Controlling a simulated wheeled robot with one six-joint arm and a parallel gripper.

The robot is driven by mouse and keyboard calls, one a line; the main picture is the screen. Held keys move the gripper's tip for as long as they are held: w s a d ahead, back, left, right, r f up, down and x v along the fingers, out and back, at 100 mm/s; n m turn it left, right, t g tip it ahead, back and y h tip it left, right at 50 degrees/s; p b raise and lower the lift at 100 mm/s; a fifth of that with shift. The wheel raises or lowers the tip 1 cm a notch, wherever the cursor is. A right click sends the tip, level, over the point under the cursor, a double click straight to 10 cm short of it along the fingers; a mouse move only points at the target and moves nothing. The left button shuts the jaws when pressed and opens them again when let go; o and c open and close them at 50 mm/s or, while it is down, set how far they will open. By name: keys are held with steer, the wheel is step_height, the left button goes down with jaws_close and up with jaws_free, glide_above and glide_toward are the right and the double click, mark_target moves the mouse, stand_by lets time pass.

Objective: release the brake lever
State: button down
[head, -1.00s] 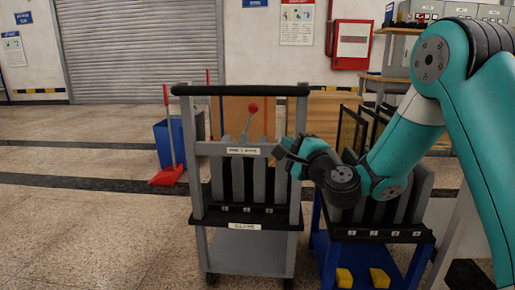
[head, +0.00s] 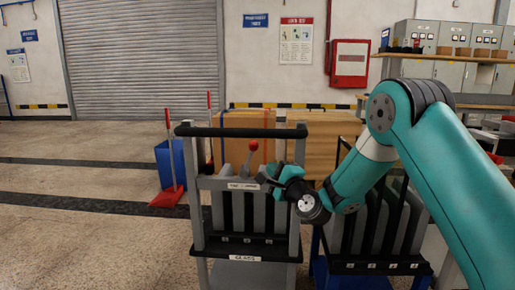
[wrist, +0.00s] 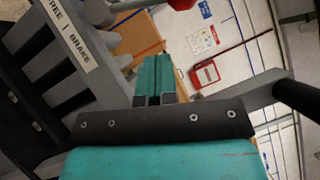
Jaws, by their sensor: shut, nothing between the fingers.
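The brake lever, a grey shaft with a red ball knob (head: 253,146), rises from the top of the grey glass cart (head: 199,222) in the head view, leaning slightly right. A label plate (head: 243,185) sits below it. In the wrist view it reads FREE | BRAKE (wrist: 70,35), with the red knob (wrist: 181,4) cut off at the top edge. My gripper (head: 264,182) is shut and empty, just right of and below the lever, by the label plate's right end. Its closed fingers (wrist: 155,98) show in the wrist view, apart from the knob.
The cart's black handle bar (head: 235,132) runs above and behind the lever. A blue cart (head: 355,278) with grey slots stands close on the right, under my arm. A blue bin (head: 167,165) and red broom are behind left. Open floor lies left.

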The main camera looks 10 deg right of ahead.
mark_target(249, 158)
steer(key=shift+w+a+r+p, duration=0.25)
steer(key=shift+w+a+p, duration=0.05)
steer(key=shift+w+a, duration=0.35)
steer(key=shift+w+a+r+p, duration=0.25)
steer(key=shift+w+a+p, duration=0.1)
steer(key=shift+w+a, duration=0.25)
steer(key=shift+w+a+r+p, duration=0.25)
steer(key=shift+w+a+p, duration=0.05)
steer(key=shift+w+a, duration=0.3)
steer(key=shift+r+p, duration=0.15)
steer(key=shift+p, duration=0.15)
steer(key=shift+a+r+n+g+p, duration=0.1)
steer(key=shift+a+n+g+p, duration=0.1)
steer(key=shift+n+g+p, duration=0.15)
steer(key=shift+a+r+n+p, duration=0.15)
steer(key=shift+n+p, duration=0.2)
steer(key=shift+p, duration=0.25)
steer(key=shift+w+a+r+n+g+p, duration=0.2)
steer(key=shift+a+n+g+p, duration=0.3)
steer(key=shift+p, duration=0.45)
steer(key=shift+w+a+r+n+g+p, duration=0.2)
steer(key=shift+a+n+g+p, duration=0.15)
steer(key=shift+a+n+p, duration=0.4)
steer(key=shift+w+a+r+n+g+p, duration=0.15)
steer(key=shift+a+n+g+p, duration=0.25)
steer(key=shift+p, duration=0.7)
